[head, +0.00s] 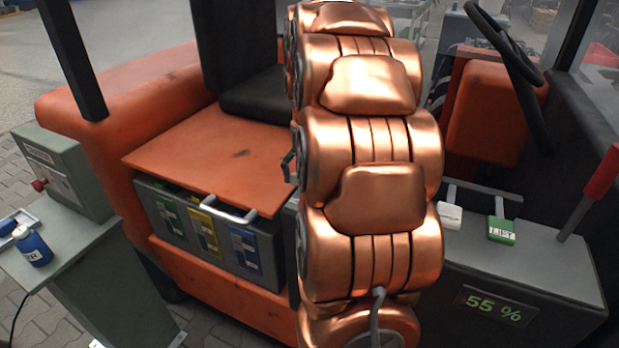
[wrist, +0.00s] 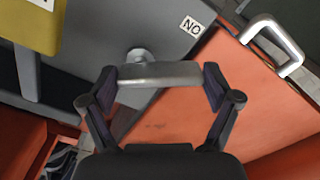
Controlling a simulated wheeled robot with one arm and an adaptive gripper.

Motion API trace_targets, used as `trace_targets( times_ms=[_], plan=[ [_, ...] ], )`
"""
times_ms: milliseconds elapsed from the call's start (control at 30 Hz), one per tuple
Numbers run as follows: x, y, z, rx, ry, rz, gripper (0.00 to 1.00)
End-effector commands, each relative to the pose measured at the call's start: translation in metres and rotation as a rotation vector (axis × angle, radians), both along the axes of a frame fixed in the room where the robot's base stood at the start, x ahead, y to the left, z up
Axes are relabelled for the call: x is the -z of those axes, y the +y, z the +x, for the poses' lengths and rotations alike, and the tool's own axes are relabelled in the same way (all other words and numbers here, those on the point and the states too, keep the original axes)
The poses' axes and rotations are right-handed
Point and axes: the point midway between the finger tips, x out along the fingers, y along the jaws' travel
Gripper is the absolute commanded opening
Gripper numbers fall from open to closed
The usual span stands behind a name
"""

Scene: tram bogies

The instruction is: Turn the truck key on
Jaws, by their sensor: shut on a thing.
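In the wrist view, my gripper (wrist: 160,84) has its two dark fingers at the ends of a flat silver bar, which looks like the truck key (wrist: 160,72). The bar lies roughly crosswise in the picture. A round silver piece (wrist: 139,55) shows just behind it against a grey panel. A white label (wrist: 191,26) on this panel, right of the key, reads "NO" as pictured, possibly "ON" upside down. In the head view, my copper arm covers the middle of the truck (head: 210,150), and the key and fingertips cannot be made out there.
A silver handle (wrist: 272,45) stands near the gripper. A grey console (head: 520,260) shows "55 %". A side table (head: 75,250) holds a blue bottle (head: 33,248).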

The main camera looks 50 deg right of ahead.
Motion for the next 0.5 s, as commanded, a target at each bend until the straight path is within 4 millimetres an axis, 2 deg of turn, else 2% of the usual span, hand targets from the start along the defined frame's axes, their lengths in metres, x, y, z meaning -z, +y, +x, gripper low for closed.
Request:
trace_targets(
  times_ms=[500],
  plan=[
    [-0.0013,-0.002,0.0021,0.071,-0.004,-0.004,0.53]
  ],
)
